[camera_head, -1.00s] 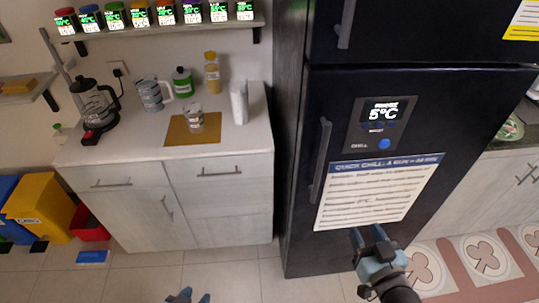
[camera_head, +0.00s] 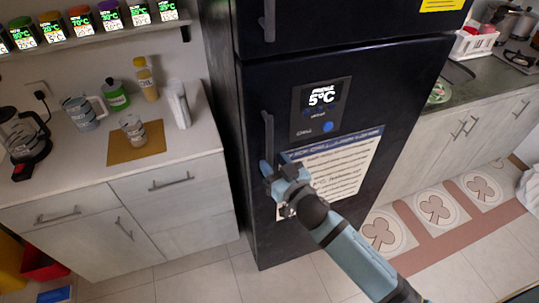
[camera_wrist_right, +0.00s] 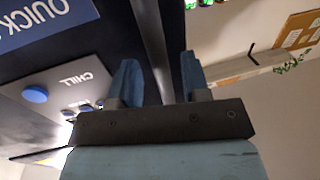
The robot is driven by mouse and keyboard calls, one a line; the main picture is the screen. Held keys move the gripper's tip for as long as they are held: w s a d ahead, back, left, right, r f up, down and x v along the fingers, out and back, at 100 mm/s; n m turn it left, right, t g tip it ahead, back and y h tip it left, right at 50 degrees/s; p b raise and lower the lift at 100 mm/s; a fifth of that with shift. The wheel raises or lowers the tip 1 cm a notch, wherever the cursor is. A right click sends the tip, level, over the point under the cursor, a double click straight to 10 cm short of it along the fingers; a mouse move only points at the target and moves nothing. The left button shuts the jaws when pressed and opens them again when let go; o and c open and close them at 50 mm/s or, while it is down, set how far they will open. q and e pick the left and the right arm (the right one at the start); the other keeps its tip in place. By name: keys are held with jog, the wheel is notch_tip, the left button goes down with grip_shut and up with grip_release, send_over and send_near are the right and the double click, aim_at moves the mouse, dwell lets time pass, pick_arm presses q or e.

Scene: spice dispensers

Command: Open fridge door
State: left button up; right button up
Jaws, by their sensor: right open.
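The black fridge (camera_head: 330,100) stands in the middle of the head view, with its door shut. The long vertical door handle (camera_head: 268,135) is on the door's left side. My right gripper (camera_head: 275,165) is open at the handle's lower end. In the right wrist view the handle (camera_wrist_right: 151,35) runs between the two spread fingers of the gripper (camera_wrist_right: 158,68). The fingers are not closed on it, and I cannot tell whether either touches it. My left gripper is not in view.
A display panel (camera_head: 321,108) and a paper notice (camera_head: 345,168) are on the door. A counter (camera_head: 75,160) with cups and bottles stands left of the fridge. Lower cabinets (camera_head: 440,145) stand to its right. The tiled floor (camera_head: 205,275) in front is clear.

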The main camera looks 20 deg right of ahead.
jog(key=shift+x, duration=1.2)
jog(key=shift+s, duration=0.1)
grip_shut()
